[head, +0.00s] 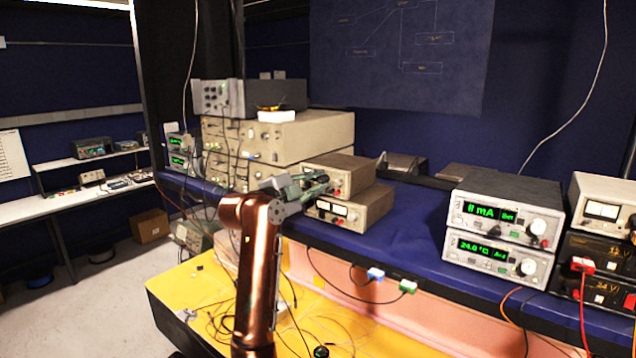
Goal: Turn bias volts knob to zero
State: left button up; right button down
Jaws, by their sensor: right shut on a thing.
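My right gripper (316,186) is at the end of my copper-coloured arm, against the front of two stacked beige instruments. Its fingers are closed at the left part of the upper instrument (345,166) and look shut on a knob there. The fingers cover that knob, so its pointer and setting are hidden. The lower instrument (372,208) has two lit meters on its front, just below the fingers. The panel lettering is too small to read, so the bias volts label cannot be made out. My left gripper is not in view.
Larger beige units (330,135) are stacked behind and left. Silver units with green displays (507,212) stand to the right, beside black supplies (598,265). Cables with blue and green plugs hang over the front edge. The blue bench top (420,215) is clear between the stacks.

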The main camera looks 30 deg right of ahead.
jog(key=c, duration=2.1)
grip_release()
jog(key=shift+a, duration=0.1)
jog(key=v, duration=1.2)
jog(key=shift+r, duration=0.1)
